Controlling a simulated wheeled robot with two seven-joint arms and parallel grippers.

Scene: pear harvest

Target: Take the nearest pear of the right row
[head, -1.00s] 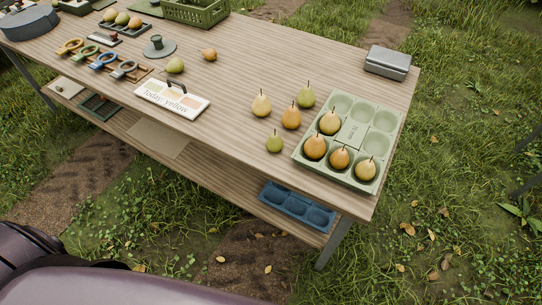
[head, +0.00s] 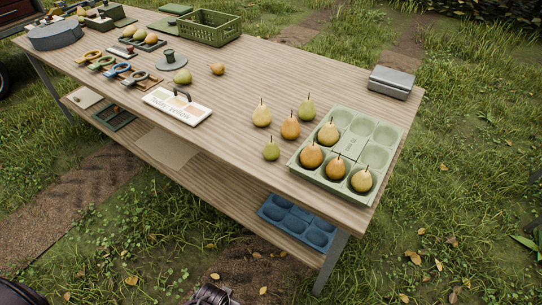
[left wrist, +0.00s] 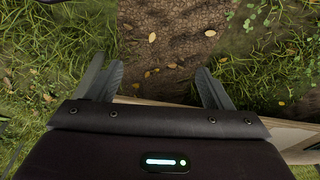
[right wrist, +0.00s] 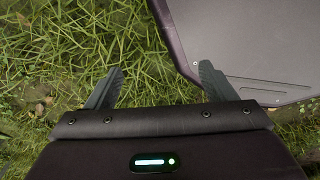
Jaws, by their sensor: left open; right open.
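Loose pears stand on the wooden table in the head view: a yellow pear (head: 262,116), an orange pear (head: 290,128), a green pear (head: 306,108) and a small green pear (head: 271,151) nearest the front edge. To their right, a pale green tray (head: 349,146) holds a yellow pear (head: 328,134) farther back and an orange pear (head: 311,156), another orange pear (head: 338,168) and a yellow pear (head: 361,181) along its front. My left gripper (left wrist: 160,82) is open and empty over soil and grass. My right gripper (right wrist: 160,82) is open and empty over grass.
A grey metal box (head: 391,82) stands on the table (head: 230,97) behind the tray. A sign card (head: 177,106) and a green crate (head: 209,27) are farther left. A blue tray (head: 297,222) lies on the lower shelf. The tabletop between card and pears is clear.

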